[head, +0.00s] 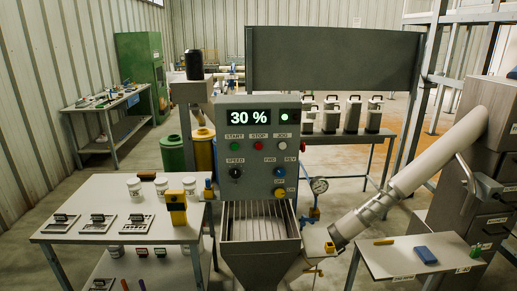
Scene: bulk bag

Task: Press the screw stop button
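The grey control panel (257,150) stands upright in the middle of the head view, above a grated hopper. The red button under the STOP label (258,146) sits in the panel's upper row, between the green START button (236,147) and the pale JOG button (283,146). The display (248,117) reads 30 %, and a green lamp (284,116) beside it is lit. Nothing covers the buttons. Neither of my grippers is in view.
The open hopper (259,222) juts out below the panel. A white table (125,185) with jars and metal items stands at left. A thick slanted tube (425,165) and a small table (415,262) fill the right. A pressure gauge (319,185) sits right of the panel.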

